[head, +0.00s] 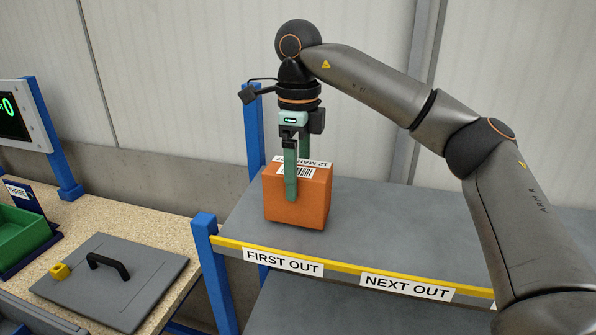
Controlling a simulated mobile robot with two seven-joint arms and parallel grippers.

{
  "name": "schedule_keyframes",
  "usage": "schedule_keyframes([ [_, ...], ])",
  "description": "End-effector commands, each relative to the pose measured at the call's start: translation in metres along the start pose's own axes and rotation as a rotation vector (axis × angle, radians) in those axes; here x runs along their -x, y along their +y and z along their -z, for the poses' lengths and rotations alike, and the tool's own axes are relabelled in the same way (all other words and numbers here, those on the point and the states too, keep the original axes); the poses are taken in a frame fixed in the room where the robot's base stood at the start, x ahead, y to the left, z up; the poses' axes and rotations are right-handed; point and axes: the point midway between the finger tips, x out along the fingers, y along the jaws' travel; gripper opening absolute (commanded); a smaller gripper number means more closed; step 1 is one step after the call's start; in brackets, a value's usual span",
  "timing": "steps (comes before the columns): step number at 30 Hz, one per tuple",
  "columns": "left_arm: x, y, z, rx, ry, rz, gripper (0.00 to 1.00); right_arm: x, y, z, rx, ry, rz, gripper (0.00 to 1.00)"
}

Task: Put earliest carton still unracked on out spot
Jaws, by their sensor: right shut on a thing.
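An orange carton (312,206) with a white barcode label reading "12 MAR" on top is at the left end of the grey rack shelf (400,225), behind the "FIRST OUT" label (283,262). My right gripper (296,185) comes down from above and is shut on the carton, with green fingers at its sides. The carton is upright and on or just above the shelf; I cannot tell whether it touches. My left gripper is not in view.
A "NEXT OUT" label (406,286) is on the yellow shelf edge; the shelf behind it looks clear. Blue posts (214,270) flank the left end. On the bench at left are a grey lid with black handle (110,280), a green bin (20,238) and a display (18,115).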

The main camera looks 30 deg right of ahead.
Motion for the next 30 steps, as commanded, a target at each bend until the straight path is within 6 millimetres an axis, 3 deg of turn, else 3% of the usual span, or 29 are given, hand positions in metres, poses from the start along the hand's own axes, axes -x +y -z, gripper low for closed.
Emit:
schedule_keyframes([
  [10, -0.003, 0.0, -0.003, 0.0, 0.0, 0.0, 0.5, -0.007, 0.0, 0.0, 0.0, -0.002, 0.0, 0.13],
  [11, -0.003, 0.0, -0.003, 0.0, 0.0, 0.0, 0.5, -0.007, 0.0, 0.0, 0.0, -0.002, 0.001, 0.89],
  [13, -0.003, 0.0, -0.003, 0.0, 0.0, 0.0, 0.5, -0.006, 0.0, 0.0, 0.0, -0.002, 0.001, 0.97],
  [23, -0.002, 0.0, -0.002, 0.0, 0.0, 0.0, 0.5, -0.003, 0.0, 0.0, -0.001, -0.001, 0.001, 1.0],
  [26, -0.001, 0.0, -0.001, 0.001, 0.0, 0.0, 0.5, 0.01, 0.0, -0.001, 0.0, -0.002, 0.002, 1.0],
  [30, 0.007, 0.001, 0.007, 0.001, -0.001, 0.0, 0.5, 0.043, 0.0, 0.0, -0.001, -0.003, 0.004, 1.0],
])
